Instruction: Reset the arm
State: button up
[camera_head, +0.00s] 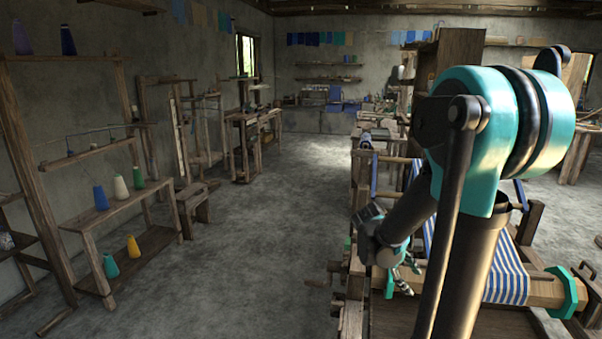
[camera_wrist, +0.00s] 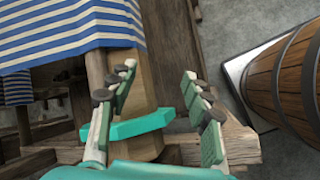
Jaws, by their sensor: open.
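My arm rises at the right of the head view and bends down toward the loom. My gripper (camera_head: 405,272) is small and partly covered by the arm there, low beside the loom's cloth. In the wrist view my gripper (camera_wrist: 160,74) shows two green-padded fingers spread well apart, with nothing held between them. A wooden beam end with a teal angular piece (camera_wrist: 142,126) shows between and below the fingers. Blue-and-white striped cloth (camera_wrist: 68,34) lies at the upper left there; it also shows in the head view (camera_head: 507,281). I cannot tell whether the fingers touch the beam.
The wooden loom frame (camera_head: 352,318) stands close around my gripper. A wooden barrel (camera_wrist: 284,82) is at the right of the wrist view. A shelf rack (camera_head: 120,200) with thread cones stands at the left. The grey floor (camera_head: 265,230) between is open.

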jog(key=s+a+f+m+t+y, duration=0.3)
jog(key=s+a+m+y, duration=0.4)
jog(key=a, duration=0.5)
jog(key=shift+s+f+m, duration=0.7)
jog(key=shift+s+m, duration=0.3)
jog(key=shift+s, duration=0.25)
jog(key=shift+s+a+t, duration=0.1)
jog(key=shift+a+t, duration=0.2)
jog(key=shift+a, duration=0.1)
